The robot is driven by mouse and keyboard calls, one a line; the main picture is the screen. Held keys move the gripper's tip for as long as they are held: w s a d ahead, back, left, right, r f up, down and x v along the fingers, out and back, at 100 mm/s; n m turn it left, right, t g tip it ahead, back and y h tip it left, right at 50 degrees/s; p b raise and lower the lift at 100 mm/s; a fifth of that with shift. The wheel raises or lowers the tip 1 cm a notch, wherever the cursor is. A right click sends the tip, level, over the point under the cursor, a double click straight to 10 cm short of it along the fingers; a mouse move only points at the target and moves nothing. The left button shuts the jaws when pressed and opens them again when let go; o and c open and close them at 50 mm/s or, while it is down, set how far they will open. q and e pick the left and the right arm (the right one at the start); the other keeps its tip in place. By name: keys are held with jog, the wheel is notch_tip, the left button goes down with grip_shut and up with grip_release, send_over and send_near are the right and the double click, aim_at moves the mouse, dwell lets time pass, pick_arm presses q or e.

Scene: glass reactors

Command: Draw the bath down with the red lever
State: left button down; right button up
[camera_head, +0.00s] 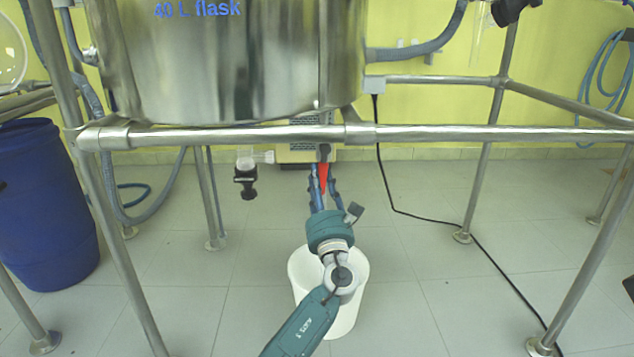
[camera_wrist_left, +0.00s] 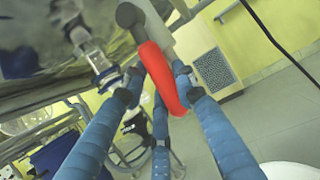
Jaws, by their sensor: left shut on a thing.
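The steel bath (camera_head: 230,75) with blue "40 L flask" lettering sits in a tube frame at the top of the head view. The red lever (camera_head: 323,179) hangs below its front rail; in the left wrist view the lever (camera_wrist_left: 158,75) slopes down from a dark, rounded end. My left gripper (camera_head: 325,185) has reached up under the rail and is shut on the lever. Its blue fingers (camera_wrist_left: 163,92) surround the red part in the wrist view. The fingers partly hide the lever in the head view. My right gripper is not in view.
A white bucket (camera_head: 352,318) stands on the floor below my left wrist. A drain with a black cap (camera_head: 245,180) hangs left of the lever. Frame legs stand at both sides, a blue drum (camera_head: 45,205) at left. A black cable (camera_head: 440,222) crosses the floor at right.

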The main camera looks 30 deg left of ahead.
pick_arm(q)
jog(key=shift+d+f, duration=0.1)
jog(key=shift+f, duration=0.1)
jog(key=c, duration=1.4)
grip_release()
jog(key=shift+c, duration=0.2)
jog(key=shift+o, duration=0.5)
jog(key=shift+r, duration=0.1)
jog(key=v, duration=1.2)
